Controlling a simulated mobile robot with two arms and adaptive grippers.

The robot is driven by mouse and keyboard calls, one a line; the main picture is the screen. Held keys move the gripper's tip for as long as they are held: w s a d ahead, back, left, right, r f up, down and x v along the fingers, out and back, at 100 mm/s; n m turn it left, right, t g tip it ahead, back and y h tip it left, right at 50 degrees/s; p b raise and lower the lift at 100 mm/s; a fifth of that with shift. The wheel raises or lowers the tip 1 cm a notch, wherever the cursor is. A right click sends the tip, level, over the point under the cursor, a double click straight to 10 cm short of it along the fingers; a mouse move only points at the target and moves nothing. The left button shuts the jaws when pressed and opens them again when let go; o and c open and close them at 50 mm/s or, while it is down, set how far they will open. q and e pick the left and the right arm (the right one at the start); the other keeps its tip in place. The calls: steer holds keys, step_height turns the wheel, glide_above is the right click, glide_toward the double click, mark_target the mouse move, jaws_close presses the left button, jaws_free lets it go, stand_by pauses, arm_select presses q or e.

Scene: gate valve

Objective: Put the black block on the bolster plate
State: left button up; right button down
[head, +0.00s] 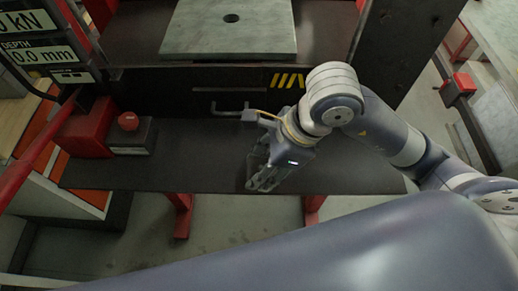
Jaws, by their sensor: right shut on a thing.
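The bolster plate (275,38) is a flat grey-green slab with a round hole, lying on the press bed at the top middle of the head view. My right gripper (260,174) is low over the dark shelf in front of the press, below and in front of the plate. It is shut on a dark thing, the black block (256,167), which hardly stands out from the dark shelf and is mostly hidden by the fingers. Whether the block touches the shelf cannot be told. My left gripper is not in view.
A dark box with a red button (129,121) sits on the shelf (200,175) at the left. A bent metal handle (232,109) and a yellow-striped mark (287,80) are on the press front. A dark upright (405,40) stands right of the plate. The plate top is clear.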

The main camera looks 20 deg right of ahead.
steer(key=shift+w, duration=0.2)
steer(key=w+p, duration=0.1)
steer(key=w, duration=0.1)
steer(key=w+d+p, duration=0.1)
steer(key=w, duration=0.2)
steer(key=w+p, duration=0.1)
steer(key=w, duration=0.1)
steer(key=shift+w+d+f, duration=0.2)
steer(key=shift+w+f, duration=0.05)
steer(key=shift+w, duration=0.05)
steer(key=shift+f+p, duration=0.7)
steer(key=shift+f, duration=1.05)
steer(key=shift+f, duration=0.1)
steer(key=shift+f, duration=0.15)
steer(key=c, duration=0.9)
jaws_free()
steer(key=shift+c, duration=0.2)
